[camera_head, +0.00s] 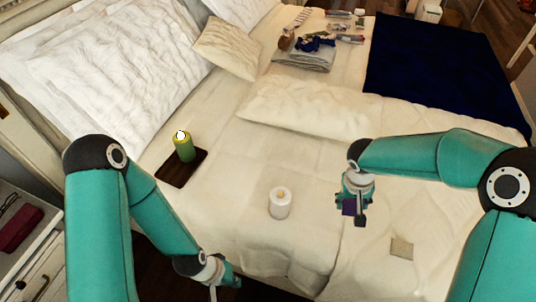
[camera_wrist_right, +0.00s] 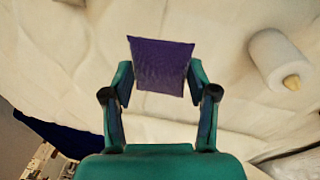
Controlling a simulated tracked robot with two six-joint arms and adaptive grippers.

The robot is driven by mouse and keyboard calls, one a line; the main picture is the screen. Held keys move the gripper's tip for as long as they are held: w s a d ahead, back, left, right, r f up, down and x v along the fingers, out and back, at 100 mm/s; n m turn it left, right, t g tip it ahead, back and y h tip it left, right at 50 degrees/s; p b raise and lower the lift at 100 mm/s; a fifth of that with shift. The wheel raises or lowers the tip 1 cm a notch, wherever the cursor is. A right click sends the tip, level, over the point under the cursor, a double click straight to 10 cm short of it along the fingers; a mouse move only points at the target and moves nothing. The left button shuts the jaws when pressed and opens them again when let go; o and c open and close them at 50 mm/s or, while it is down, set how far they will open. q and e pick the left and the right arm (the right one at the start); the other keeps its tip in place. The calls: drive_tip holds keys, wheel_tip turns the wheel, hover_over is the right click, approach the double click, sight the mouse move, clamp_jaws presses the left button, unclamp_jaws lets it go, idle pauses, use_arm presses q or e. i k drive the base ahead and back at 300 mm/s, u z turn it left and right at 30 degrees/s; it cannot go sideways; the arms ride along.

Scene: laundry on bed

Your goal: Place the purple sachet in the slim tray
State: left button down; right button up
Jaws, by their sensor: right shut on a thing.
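The purple sachet (camera_wrist_right: 160,62) is a flat square held between the fingers of my right gripper (camera_head: 355,207), which is shut on it. In the head view only a small part of the sachet (camera_head: 349,207) shows, below the gripper, above the white bed cover. A slim dark brown tray (camera_head: 179,176) lies on the bed at left, well to the left of the right gripper.
A white cylinder (camera_head: 280,205) stands on the bed between the tray and the right gripper. A beige square (camera_head: 401,248) lies at right. The cover before the tray is clear.

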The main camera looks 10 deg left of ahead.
sight(182, 176)
drive_tip(key=u, duration=0.55)
drive_tip(key=k, duration=1.1)
drive_tip(key=u, duration=1.15)
drive_tip(key=i, duration=2.05)
drive_tip(key=z, duration=0.5)
